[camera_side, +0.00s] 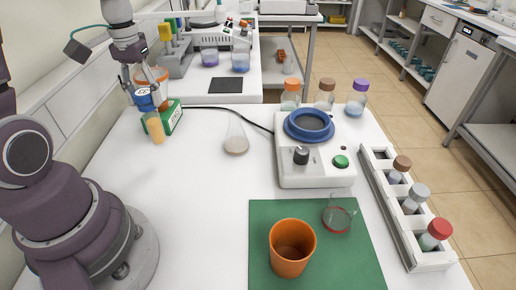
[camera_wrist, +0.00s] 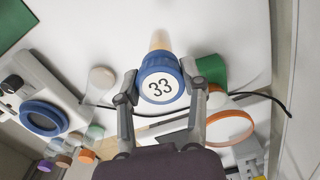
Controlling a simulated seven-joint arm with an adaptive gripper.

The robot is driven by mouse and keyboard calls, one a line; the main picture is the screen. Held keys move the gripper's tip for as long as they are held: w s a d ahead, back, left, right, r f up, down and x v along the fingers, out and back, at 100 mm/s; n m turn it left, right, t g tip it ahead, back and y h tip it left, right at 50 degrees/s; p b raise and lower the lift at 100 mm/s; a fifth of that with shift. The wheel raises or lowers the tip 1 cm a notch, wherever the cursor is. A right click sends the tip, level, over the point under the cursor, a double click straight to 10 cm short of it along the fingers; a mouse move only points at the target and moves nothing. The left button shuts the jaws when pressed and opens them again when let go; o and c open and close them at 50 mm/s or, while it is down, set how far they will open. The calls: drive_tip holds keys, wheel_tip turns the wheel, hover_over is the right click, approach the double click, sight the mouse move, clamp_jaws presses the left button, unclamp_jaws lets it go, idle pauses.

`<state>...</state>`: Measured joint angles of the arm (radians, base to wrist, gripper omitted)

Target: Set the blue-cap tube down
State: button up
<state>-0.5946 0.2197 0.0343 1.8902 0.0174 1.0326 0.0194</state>
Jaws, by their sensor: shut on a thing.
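The blue-cap tube (camera_side: 155,128) has an amber body and shows at the left of the white table in the side view. Its blue cap (camera_wrist: 160,88) carries a white label reading 33, facing the wrist camera. My gripper (camera_wrist: 161,72) is shut on the cap, one finger on each side. In the side view my gripper (camera_side: 148,90) is at the top of the tube. The tube is tilted slightly, its lower end close to the table; I cannot tell whether it touches.
A green box (camera_side: 174,116) stands right behind the tube. A flask (camera_side: 235,138) and a hotplate (camera_side: 315,160) stand to the right. A white rack (camera_side: 416,228) with several capped tubes is at far right. An orange cup (camera_side: 292,250) stands on a green mat (camera_side: 262,215).

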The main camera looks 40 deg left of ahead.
sight(151, 117)
wheel_tip(151, 117, down, 5)
drive_tip(key=shift+r, duration=0.1)
drive_tip(key=o, duration=1.2)
drive_tip(key=shift+c, duration=0.2)
wheel_tip(151, 117, up, 12)
drive_tip(key=shift+f, duration=0.1)
drive_tip(key=s+d+m+t, duration=0.3)
drive_tip(key=d+m+t, duration=0.2)
drive_tip(key=d, duration=0.8)
drive_tip(key=shift+d+f+m+t, duration=0.3)
drive_tip(key=shift+d+f+m, duration=0.1)
drive_tip(key=shift+m, duration=0.5)
